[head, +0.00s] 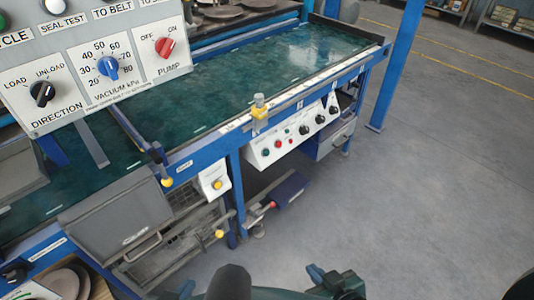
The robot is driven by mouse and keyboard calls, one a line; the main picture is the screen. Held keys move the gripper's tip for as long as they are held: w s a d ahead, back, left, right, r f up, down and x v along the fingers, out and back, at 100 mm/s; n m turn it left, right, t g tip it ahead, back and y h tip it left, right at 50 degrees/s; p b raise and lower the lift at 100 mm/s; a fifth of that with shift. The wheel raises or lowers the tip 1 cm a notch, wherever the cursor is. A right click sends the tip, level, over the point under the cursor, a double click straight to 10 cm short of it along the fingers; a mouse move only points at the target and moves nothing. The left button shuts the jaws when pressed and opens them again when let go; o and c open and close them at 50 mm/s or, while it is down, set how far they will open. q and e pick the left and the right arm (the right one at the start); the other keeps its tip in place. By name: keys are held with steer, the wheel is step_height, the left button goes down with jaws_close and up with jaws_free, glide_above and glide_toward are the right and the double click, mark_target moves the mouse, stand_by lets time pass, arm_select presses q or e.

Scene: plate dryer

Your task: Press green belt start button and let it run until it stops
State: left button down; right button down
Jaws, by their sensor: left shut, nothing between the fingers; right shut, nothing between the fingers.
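A sloping white control panel (256,157) hangs under the front rail of the green belt (230,88). A small green button (265,152) is at its left end, beside red buttons (278,144) and several black knobs. Labels there are too small to read. Whether the belt is running cannot be told. Blue tips at the bottom edge appear to be my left gripper (187,288) and my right gripper (318,274). Both look shut and empty, low in the picture and well apart from the panel. The left one is mostly cut off.
A large panel (75,105) with a blue vacuum knob and red pump switch fills the upper left. A yellow-topped fitting (260,108) stands on the rail. A white box (212,181) with a yellow button hangs left of the control panel. Grey floor (430,170) is clear at right.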

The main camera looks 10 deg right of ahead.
steer(key=shift+s+f, duration=0.15)
steer(key=shift+s, duration=0.15)
steer(key=shift+w, duration=0.25)
stand_by(0.6)
arm_select(q)
steer(key=shift+w, duration=0.1)
arm_select(e)
steer(key=shift+r, duration=0.2)
